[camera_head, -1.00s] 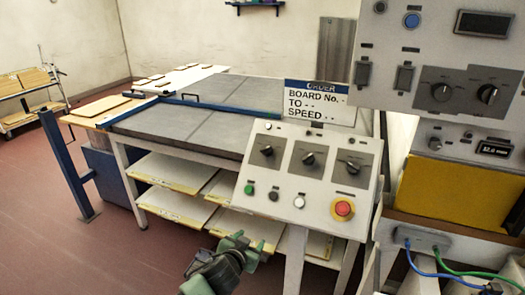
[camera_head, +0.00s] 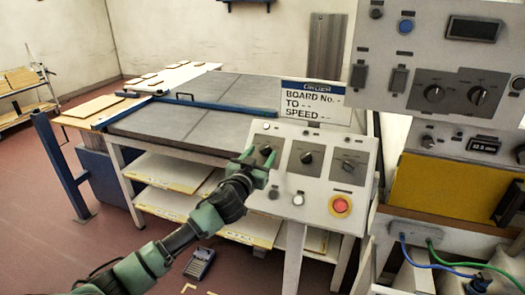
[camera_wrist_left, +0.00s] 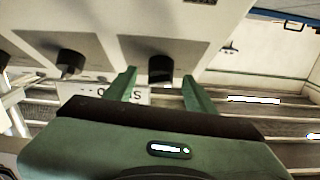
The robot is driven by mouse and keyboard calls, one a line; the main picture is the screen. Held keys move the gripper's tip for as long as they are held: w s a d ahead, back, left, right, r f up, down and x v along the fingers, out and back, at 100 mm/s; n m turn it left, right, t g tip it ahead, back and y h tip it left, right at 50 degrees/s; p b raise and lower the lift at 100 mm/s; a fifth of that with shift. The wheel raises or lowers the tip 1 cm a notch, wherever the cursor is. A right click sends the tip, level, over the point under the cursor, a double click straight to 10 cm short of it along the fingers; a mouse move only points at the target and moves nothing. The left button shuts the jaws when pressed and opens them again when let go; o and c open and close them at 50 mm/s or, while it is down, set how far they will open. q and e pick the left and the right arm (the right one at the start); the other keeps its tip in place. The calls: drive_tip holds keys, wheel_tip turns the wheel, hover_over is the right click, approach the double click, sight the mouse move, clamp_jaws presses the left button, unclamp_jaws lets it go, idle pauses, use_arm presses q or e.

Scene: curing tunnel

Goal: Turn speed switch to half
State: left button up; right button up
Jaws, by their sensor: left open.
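The sloped white control panel (camera_head: 290,205) carries three dark rotary switches in a row: a left one (camera_head: 266,150), a middle one (camera_head: 306,157) and a right one (camera_head: 348,165). Their labels are too small to read, so I cannot tell which is the speed switch. My left gripper (camera_head: 258,163) is open at the left switch, its fingers partly covering it. In the left wrist view, the black knob (camera_wrist_left: 160,68) shows between the open fingertips (camera_wrist_left: 160,84); contact cannot be told. Another knob (camera_wrist_left: 69,64) is outside the fingers. My right gripper is not in view.
Below the switches are push buttons and a red emergency button (camera_head: 340,205). An order sign (camera_head: 314,100) with a SPEED line stands behind the panel. A grey-topped table (camera_head: 185,125) is behind, and an upper panel with more knobs (camera_head: 434,93) is at right.

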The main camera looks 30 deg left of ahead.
use_arm(q)
drive_tip(key=shift+w+a, duration=0.15)
drive_tip(key=shift+w, duration=0.55)
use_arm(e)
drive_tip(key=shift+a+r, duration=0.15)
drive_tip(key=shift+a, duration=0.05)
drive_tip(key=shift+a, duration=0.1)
use_arm(q)
clamp_jaws()
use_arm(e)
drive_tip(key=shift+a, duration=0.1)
use_arm(q)
drive_tip(key=shift+w+f, duration=0.1)
